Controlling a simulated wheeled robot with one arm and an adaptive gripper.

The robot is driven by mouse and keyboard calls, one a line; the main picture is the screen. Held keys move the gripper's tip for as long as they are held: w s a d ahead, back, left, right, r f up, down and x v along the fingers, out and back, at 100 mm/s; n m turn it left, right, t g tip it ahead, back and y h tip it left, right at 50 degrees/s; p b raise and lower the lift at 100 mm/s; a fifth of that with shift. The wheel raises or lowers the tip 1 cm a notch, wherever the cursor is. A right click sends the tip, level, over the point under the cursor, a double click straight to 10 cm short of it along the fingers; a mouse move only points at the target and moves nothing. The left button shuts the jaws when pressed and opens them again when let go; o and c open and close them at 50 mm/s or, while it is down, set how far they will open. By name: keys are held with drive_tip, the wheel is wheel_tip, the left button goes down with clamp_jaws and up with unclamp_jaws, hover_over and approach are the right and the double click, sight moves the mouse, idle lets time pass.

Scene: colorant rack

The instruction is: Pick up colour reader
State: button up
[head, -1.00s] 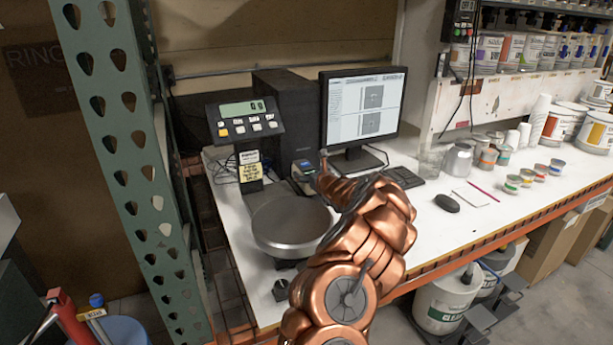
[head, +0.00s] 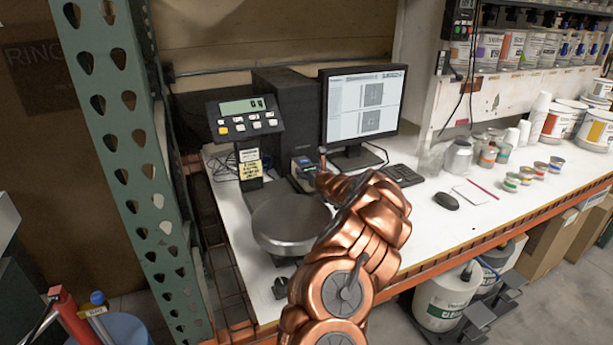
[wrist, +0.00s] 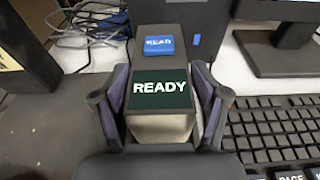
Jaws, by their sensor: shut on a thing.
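The colour reader (wrist: 162,62) is a dark box with a blue READ button and a green READY screen. In the wrist view it lies between the two fingers of my gripper (wrist: 160,115), which is shut on its sides.
A scale with a round pan (head: 290,222) stands to the left. A monitor (head: 361,105), keyboard (head: 402,174) and mouse (head: 446,200) stand to the right. Cables (wrist: 85,25) lie behind the reader at left. Several small cans are farther right on the bench. A green rack post (head: 130,150) stands at left.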

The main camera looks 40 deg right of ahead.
drive_tip(key=c, duration=0.5)
drive_tip(key=shift+c, duration=0.5)
drive_tip(key=shift+r, duration=0.15)
